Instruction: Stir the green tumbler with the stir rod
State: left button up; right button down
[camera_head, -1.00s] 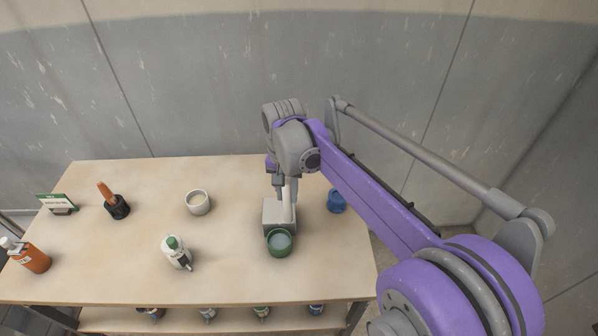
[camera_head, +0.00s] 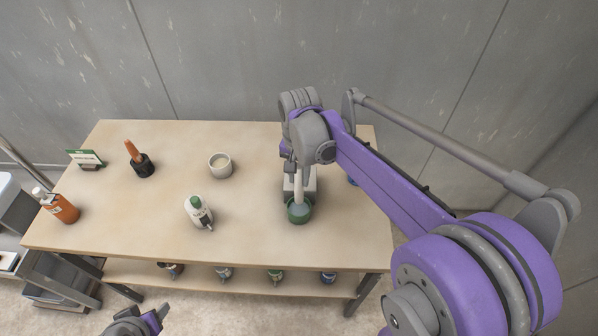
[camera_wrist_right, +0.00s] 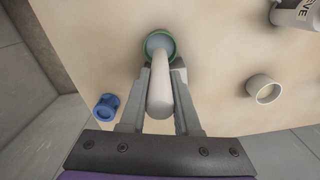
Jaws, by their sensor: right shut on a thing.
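The green tumbler (camera_head: 299,214) stands on the table near its front right, with pale content inside. My right gripper (camera_head: 298,170) is shut on the stir rod (camera_head: 299,184), a thick whitish rod pointing down. In the right wrist view the rod (camera_wrist_right: 160,90) runs between the fingers (camera_wrist_right: 160,100), and its far end overlaps the opening of the green tumbler (camera_wrist_right: 150,38). The tip seems to be at or inside the opening; its depth is hidden. Part of what looks like my left gripper (camera_head: 147,322) shows at the bottom edge; its jaws are unclear.
A blue cup (camera_wrist_right: 106,106) is nearby. A whitish cup (camera_head: 220,167), a green-capped bottle (camera_head: 198,214), a black pot (camera_head: 143,168), an orange bottle (camera_head: 62,208) and a sign (camera_head: 85,158) stand left. The tabletop between them is clear.

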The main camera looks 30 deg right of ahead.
aim_at(299, 190)
jog(key=shift+f+b, duration=1.45)
jog(key=shift+f, duration=1.45)
pick_arm(q)
jog(key=f, duration=0.1)
jog(key=s+f, duration=0.1)
jog(key=f, duration=0.2)
jog(key=shift+s+f, duration=0.3)
jog(key=shift+s, duration=0.05)
pick_arm(e)
jog(key=shift+f, duration=0.1)
jog(key=shift+w+a, duration=0.1)
jog(key=shift+d, duration=0.2)
jog(key=shift+a, duration=0.2)
pick_arm(q)
jog(key=shift+f, duration=0.15)
